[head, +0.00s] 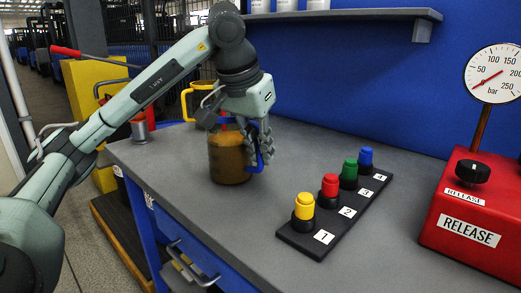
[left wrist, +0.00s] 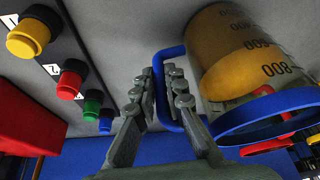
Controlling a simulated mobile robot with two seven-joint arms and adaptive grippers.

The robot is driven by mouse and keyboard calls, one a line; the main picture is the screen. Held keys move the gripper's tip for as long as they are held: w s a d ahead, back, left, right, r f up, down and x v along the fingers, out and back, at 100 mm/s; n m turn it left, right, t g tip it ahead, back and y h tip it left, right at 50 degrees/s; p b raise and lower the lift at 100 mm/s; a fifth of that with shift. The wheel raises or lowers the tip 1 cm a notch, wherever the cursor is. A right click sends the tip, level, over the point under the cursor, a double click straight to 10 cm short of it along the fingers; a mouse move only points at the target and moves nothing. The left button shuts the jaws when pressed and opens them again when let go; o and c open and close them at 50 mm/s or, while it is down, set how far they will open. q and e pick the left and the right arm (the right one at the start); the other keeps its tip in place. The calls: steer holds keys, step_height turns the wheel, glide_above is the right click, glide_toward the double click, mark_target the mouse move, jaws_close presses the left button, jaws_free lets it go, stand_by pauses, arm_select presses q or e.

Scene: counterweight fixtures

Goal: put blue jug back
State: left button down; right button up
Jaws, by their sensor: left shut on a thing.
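The blue jug (head: 228,160) is a clear vessel with amber-brown liquid, a blue rim and a blue handle. It is upright on the grey bench, or very close to it; I cannot tell if its base touches. My left gripper (head: 262,160) is shut on the blue handle, and its wrist hides the jug's top. In the left wrist view, the fingers of the gripper (left wrist: 165,95) are on either side of the blue handle (left wrist: 166,85). The jug (left wrist: 245,60) with its markings shows to the right. My right gripper is out of view.
A yellow-handled jug (head: 187,101) stands behind my left wrist. A black strip (head: 325,225) with yellow, red, green and blue buttons lies to the right. A red release box (head: 480,215) with a gauge (head: 493,74) stands at far right. A shelf (head: 340,15) is on the blue wall.

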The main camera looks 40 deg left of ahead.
arm_select(q)
steer(key=c, duration=2)
jaws_free()
steer(key=o, duration=0.4)
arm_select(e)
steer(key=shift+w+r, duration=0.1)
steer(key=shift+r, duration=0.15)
arm_select(q)
steer(key=shift+r, duration=0.15)
steer(key=shift+p+v, duration=1.15)
steer(key=shift+v, duration=2.5)
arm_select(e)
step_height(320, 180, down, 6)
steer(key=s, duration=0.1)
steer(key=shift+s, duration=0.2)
